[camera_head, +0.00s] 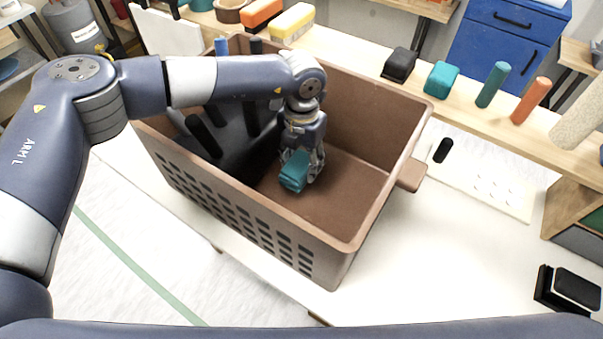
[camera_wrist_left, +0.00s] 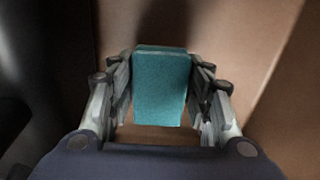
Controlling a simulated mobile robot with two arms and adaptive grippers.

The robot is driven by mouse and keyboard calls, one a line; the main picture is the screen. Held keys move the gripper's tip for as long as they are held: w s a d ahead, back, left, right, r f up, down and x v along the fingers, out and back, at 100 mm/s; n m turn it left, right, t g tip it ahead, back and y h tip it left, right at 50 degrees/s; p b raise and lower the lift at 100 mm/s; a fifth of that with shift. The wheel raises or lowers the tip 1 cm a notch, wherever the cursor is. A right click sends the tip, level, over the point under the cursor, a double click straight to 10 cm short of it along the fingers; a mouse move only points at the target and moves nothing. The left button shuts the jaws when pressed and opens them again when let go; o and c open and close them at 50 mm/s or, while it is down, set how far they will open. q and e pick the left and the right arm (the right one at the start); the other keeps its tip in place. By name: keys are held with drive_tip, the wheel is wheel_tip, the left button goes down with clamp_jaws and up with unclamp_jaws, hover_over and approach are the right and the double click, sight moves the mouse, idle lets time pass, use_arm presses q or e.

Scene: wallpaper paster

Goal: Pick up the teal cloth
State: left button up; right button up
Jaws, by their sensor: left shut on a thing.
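The teal cloth (camera_head: 295,171) is a small block-like piece held low inside the brown crate (camera_head: 345,205). My left gripper (camera_head: 300,168) reaches down into the crate and is shut on the cloth. In the left wrist view the teal cloth (camera_wrist_left: 161,88) sits between the two fingers of my left gripper (camera_wrist_left: 160,100), with brown crate surface behind and below it. I cannot tell whether the cloth touches the crate floor. My right gripper does not show.
Dark items with black handles (camera_head: 203,135) fill the crate's left part. A shelf behind holds a black block (camera_head: 398,65), another teal block (camera_head: 441,79), a teal cylinder (camera_head: 492,85) and an orange cylinder (camera_head: 531,100). The crate's right part is empty.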

sight(302, 161)
use_arm(q)
wheel_tip(302, 161, up, 22)
drive_tip(key=b, duration=0.2)
drive_tip(key=shift+b, duration=0.4)
drive_tip(key=shift+r, duration=0.1)
